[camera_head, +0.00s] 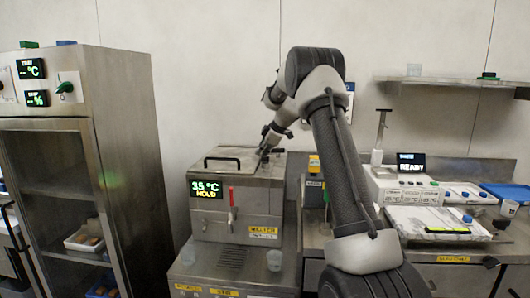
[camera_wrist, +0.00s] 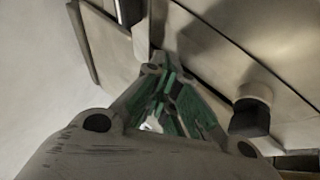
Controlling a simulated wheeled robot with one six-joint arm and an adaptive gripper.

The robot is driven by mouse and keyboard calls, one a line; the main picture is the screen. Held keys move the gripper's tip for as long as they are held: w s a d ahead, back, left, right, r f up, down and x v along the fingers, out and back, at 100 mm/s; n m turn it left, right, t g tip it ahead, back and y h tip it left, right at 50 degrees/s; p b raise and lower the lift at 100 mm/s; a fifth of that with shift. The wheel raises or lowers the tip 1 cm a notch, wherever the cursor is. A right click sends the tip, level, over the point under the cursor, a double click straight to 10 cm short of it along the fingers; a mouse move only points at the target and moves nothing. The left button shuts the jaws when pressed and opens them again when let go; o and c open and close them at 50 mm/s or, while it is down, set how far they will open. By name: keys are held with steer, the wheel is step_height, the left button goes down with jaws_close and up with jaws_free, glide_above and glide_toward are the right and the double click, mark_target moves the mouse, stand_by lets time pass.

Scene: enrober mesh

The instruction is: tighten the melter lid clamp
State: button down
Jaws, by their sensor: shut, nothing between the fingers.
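The melter (camera_head: 235,205) is a steel box with a green "35 °C HOLD" display. Its lid (camera_head: 240,167) is down and carries a black bar handle (camera_head: 222,161). My gripper (camera_head: 264,150) is at the right rear part of the lid. In the wrist view my gripper (camera_wrist: 160,75) has its green-padded fingers together and empty, close to metal edges. A black-ended metal fitting (camera_wrist: 250,117) stands to the right of the fingers, apart from them. I cannot tell if it is the clamp. The clamp is not clearly seen in the head view; my gripper may hide it.
A red lever (camera_head: 231,196) is on the melter's front. A tall steel cabinet (camera_head: 125,120) stands at left. At right are a white machine (camera_head: 405,190) with a "READY" screen (camera_head: 411,163) and a wall shelf (camera_head: 450,86). The wall is behind the melter.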

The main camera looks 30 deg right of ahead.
steer(key=shift+w+d, duration=0.1)
steer(key=shift+w, duration=0.2)
steer(key=shift+w, duration=0.1)
steer(key=shift+w, duration=0.25)
